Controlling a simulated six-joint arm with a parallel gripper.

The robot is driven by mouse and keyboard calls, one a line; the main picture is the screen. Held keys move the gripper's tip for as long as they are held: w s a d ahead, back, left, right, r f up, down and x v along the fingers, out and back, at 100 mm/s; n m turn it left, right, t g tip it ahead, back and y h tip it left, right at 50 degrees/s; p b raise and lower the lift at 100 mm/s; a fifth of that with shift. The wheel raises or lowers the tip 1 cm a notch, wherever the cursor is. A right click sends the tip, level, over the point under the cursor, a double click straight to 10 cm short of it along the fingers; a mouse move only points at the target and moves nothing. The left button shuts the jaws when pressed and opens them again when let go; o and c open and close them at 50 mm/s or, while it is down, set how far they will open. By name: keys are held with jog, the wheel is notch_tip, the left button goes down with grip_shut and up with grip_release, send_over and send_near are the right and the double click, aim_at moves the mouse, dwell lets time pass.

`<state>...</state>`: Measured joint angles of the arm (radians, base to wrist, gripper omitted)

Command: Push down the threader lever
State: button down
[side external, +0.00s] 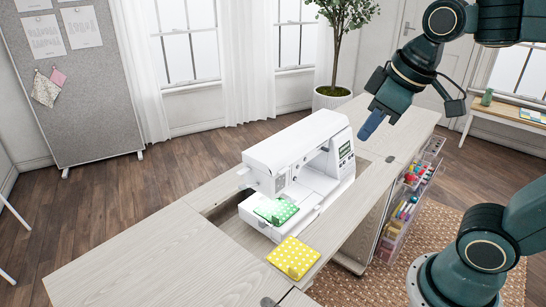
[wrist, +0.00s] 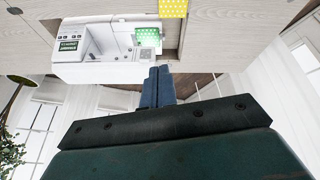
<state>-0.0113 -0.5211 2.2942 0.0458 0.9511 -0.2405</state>
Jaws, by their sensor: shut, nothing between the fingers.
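A white sewing machine (side external: 298,160) stands in the cut-out of the wooden cabinet in the side external view. It also shows near the top of the wrist view (wrist: 100,48). The threader lever is too small to pick out; the needle end of the machine faces left in the side view. A green dotted cloth (side external: 277,210) lies on the machine bed under the needle end. My gripper (side external: 366,136) is shut and empty. It is in the air, right of the machine and apart from it. Its blue fingers (wrist: 158,80) point toward the machine in the wrist view.
A folded yellow dotted cloth (side external: 293,257) lies on the cabinet top (side external: 130,262) in front of the machine. Clear drawers (side external: 405,205) of sewing supplies hang on the cabinet's right side. The cabinet top is bare at the left.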

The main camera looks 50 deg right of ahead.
jog(key=w+r+n+g, duration=0.1)
jog(key=w+n, duration=0.3)
jog(key=w, duration=0.6)
jog(key=n+g+h, duration=0.1)
jog(key=n+g, duration=0.3)
jog(key=n, duration=0.5)
send_over(242, 172)
jog(key=a, duration=0.1)
notch_tip(242, 172, down, 16)
jog(key=r, duration=0.1)
jog(key=shift+w+f+n, duration=0.2)
jog(key=shift+f+n, duration=0.2)
jog(key=shift+f, duration=0.35)
jog(key=shift+f, duration=0.15)
jog(key=shift+s+d+f, duration=0.1)
jog(key=shift+d+f, duration=0.05)
jog(key=shift+f, duration=1.5)
jog(key=shift+d+f, duration=0.15)
jog(key=shift+f, duration=1.5)
jog(key=shift+f, duration=0.1)
